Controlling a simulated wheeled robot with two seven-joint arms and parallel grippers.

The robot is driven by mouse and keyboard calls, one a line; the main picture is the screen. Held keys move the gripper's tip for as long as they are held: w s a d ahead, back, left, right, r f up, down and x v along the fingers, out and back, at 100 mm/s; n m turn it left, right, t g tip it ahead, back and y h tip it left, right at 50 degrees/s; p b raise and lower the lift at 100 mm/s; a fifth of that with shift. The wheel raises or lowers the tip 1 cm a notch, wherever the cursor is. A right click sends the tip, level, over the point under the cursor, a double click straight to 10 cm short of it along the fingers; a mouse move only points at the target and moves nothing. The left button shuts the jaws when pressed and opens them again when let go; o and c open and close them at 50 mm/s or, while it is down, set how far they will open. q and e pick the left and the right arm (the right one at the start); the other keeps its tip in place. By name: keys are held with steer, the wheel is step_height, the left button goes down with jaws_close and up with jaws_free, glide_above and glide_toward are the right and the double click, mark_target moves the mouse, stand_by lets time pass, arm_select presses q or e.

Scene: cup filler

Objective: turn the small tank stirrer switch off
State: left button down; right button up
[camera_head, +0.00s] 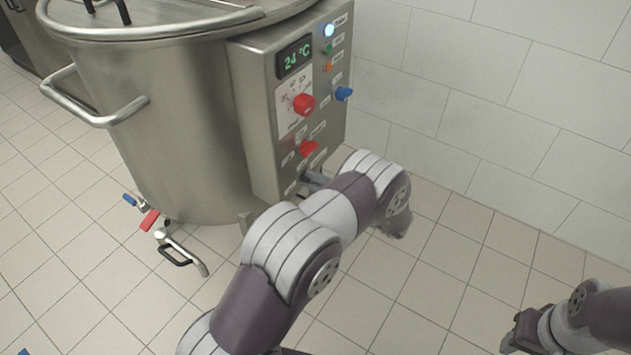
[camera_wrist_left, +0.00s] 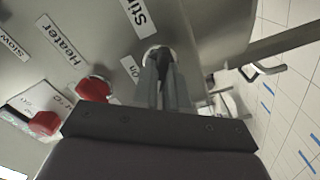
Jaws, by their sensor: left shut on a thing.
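The control box (camera_head: 250,120) is on the side of the steel tank (camera_head: 185,120). In the left wrist view, the dark stirrer switch (camera_wrist_left: 161,56) sits in a round pale mount below a label starting "Sti" and beside an "On" label. My left gripper (camera_head: 312,180) is at the lower part of the panel; in the wrist view its fingers (camera_wrist_left: 163,72) are shut around the switch, hiding much of it. In the head view my arm and gripper cover the switch. My right gripper (camera_head: 516,335) is at the lower right, far from the panel; its jaw opening is unclear.
Above on the panel are a red heater knob (camera_head: 308,148), a red dial (camera_head: 303,104), a blue knob (camera_head: 343,93), a lit blue light (camera_head: 329,30) and a 24 °C display (camera_head: 295,58). Tank valves (camera_head: 180,250) stick out low left. Tiled floor right is clear.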

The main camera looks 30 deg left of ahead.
arm_select(q)
steer(key=shift+s+f+n+b, duration=0.15)
steer(key=shift+n+b, duration=0.25)
steer(key=shift+n, duration=1.25)
steer(key=shift+w+f+n+b, duration=0.1)
steer(key=shift+n+b, duration=0.3)
steer(key=shift+n, duration=1.25)
steer(key=c, duration=1.2)
jaws_free()
steer(key=shift+o, duration=0.2)
steer(key=shift+d+r, duration=0.1)
steer(key=s+d+p, duration=0.1)
steer(key=d+p, duration=0.1)
steer(key=d, duration=1)
steer(key=shift+d+p, duration=0.25)
steer(key=shift+p, duration=0.05)
